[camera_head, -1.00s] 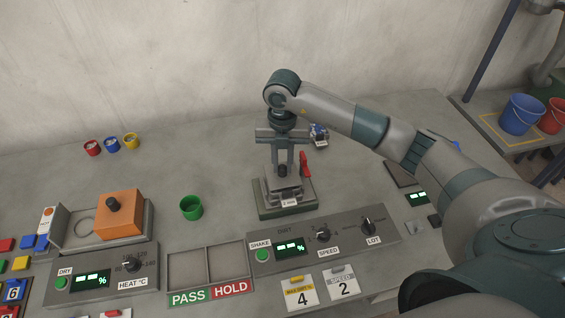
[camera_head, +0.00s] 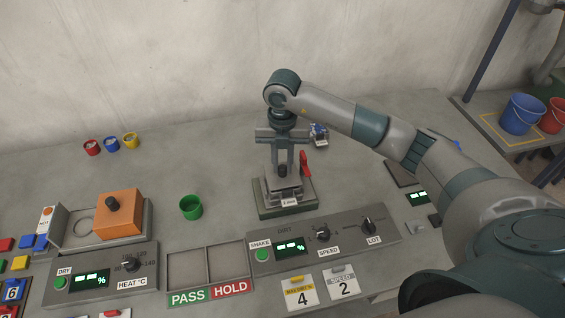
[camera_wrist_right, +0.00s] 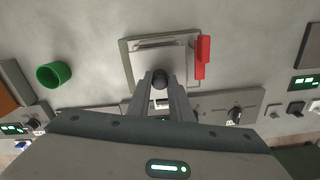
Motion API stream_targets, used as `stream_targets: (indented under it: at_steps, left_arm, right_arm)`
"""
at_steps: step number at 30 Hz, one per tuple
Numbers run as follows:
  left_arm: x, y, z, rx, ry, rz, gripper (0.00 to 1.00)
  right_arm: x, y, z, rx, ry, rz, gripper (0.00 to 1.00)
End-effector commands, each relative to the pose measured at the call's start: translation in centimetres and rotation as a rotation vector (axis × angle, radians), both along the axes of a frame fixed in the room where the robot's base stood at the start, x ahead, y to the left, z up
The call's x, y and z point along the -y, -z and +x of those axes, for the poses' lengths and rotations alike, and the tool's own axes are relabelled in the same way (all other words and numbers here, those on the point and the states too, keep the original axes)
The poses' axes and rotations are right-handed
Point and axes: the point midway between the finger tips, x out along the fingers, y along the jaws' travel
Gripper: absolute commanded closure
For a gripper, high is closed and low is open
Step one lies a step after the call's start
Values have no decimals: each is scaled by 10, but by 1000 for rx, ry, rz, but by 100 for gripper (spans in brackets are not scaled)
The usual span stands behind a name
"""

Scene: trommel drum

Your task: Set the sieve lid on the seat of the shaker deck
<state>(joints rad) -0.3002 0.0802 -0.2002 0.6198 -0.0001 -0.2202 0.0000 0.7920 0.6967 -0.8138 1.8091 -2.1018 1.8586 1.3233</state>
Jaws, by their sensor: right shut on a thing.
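The sieve lid (camera_head: 285,184) is a grey square plate with a dark knob; it also shows in the right wrist view (camera_wrist_right: 146,66). My right gripper (camera_head: 283,166) points down from above with its fingers shut on the knob. The lid is level and over the shaker deck (camera_head: 290,210), which has a grey top and a dark green base. The lid looks lined up with the deck's top, but the fingers hide part of it and I cannot tell whether it is fully seated. My left gripper is not in view.
A red lever (camera_head: 304,163) stands close by the deck's right side. The shake control panel (camera_head: 320,238) lies in front. A green cup (camera_head: 190,207) stands to the left, beyond the PASS/HOLD tray (camera_head: 206,270). An orange block (camera_head: 120,216) sits farther left.

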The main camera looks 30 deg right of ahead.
Motion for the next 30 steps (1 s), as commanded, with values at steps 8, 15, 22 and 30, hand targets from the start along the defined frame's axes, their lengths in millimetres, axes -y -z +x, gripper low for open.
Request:
stream_targets:
  at_steps: [8,15,22,30]
  left_arm:
    - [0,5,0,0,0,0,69]
    - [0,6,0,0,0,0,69]
    - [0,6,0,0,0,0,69]
    - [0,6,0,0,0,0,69]
  right_arm:
    - [0,4,0,0,0,1,100]
    - [0,6,0,0,0,1,100]
    - [0,5,0,0,0,0,100]
    - [0,6,0,0,0,0,100]
